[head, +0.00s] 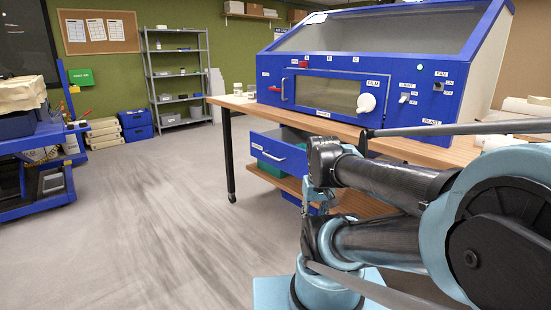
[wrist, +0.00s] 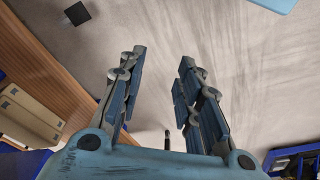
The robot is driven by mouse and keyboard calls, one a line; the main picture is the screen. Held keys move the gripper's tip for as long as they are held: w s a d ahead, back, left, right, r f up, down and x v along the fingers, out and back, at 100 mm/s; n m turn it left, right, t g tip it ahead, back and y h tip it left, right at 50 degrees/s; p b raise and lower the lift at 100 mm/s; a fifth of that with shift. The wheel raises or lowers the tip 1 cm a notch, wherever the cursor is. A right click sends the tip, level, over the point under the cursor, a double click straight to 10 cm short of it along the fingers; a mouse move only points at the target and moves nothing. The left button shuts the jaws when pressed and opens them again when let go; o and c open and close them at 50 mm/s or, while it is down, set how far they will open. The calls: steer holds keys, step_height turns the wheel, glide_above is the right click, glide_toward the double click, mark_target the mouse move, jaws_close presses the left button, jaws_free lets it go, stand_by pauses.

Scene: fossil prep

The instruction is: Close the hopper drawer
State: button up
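The hopper drawer (head: 268,150) is blue with a pale bar handle (head: 268,154) and a small white label. It hangs under the wooden bench in the head view, and its front stands out from under the bench top, so it looks pulled open. How far is hard to tell. My gripper (wrist: 162,58) is open and empty in the wrist view, with its two fingers apart over the grey floor. In the head view, my arm covers the area right of the drawer, and the gripper is not clearly made out there. I cannot identify the drawer in the wrist view.
The bench (head: 228,104) carries a blue cabinet (head: 412,108) with a window and switches. It has a lower wooden shelf (head: 345,200). A blue cart (head: 40,150) stands at far left. A metal shelf (head: 180,75) is at the back. The floor (head: 150,220) left of the bench is clear.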

steer(key=shift+s+r+n, duration=0.2)
steer(key=shift+r+n, duration=0.2)
steer(key=shift+r, duration=0.35)
jaws_close()
steer(key=w+a+r+n+h, duration=0.1)
steer(key=w+a+r+n, duration=0.1)
steer(key=w+r+n, duration=0.5)
steer(key=w+a+r+n, duration=0.2)
steer(key=w+r+n, duration=0.25)
steer(key=w, duration=0.35)
steer(key=w+a+r+n+h, duration=0.1)
steer(key=w+a+n, duration=1.1)
steer(key=w, duration=0.5)
steer(key=w+d+f, duration=0.4)
steer(key=f, duration=0.4)
steer(key=shift+w+d+f+n+g, duration=0.3)
steer(key=shift+f+n, duration=0.05)
steer(key=shift+f, duration=0.05)
